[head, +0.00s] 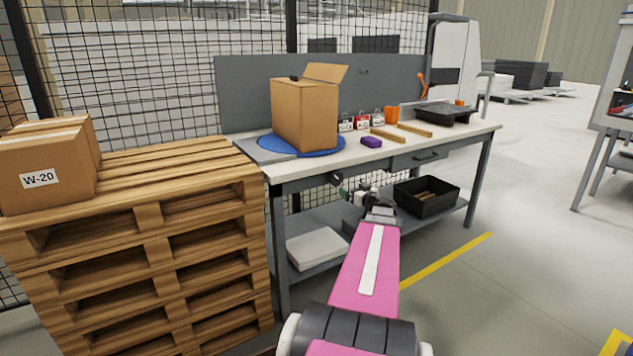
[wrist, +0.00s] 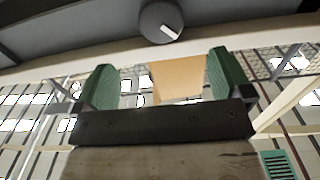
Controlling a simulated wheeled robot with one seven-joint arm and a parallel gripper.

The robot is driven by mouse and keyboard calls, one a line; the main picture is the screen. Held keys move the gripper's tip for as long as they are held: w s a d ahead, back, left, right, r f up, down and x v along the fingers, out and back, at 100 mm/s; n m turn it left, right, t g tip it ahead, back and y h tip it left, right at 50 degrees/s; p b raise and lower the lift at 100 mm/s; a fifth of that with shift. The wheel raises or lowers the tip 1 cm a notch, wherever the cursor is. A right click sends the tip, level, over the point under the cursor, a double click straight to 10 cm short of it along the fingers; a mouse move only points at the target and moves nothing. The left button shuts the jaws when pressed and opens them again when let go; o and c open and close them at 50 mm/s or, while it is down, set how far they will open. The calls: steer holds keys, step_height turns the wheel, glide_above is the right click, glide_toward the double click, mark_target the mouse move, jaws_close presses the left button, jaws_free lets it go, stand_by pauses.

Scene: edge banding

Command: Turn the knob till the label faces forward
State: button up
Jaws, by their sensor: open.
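A brown cardboard box (head: 304,115) with one flap raised stands on a blue turntable (head: 328,151) at the left of the workbench (head: 455,137). I see no label on the box faces in the head view. A dark round knob (wrist: 158,20) with a white mark is at the top of the wrist view, on the bench's front. In the head view a small dark round thing (head: 337,178) below the bench edge looks like this knob. My gripper (wrist: 165,80) is open, its green fingers apart and empty. The knob shows beyond the fingers, apart from them.
A pallet stack (head: 150,240) with a W-20 carton (head: 45,165) stands at the left. A black bin (head: 428,198) sits on the lower shelf.

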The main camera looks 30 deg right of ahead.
mark_target(338, 180)
steer(key=w, duration=0.7)
steer(key=w+a, duration=0.1)
steer(key=w, duration=0.3)
steer(key=shift+s, duration=0.1)
steer(key=c, duration=0.9)
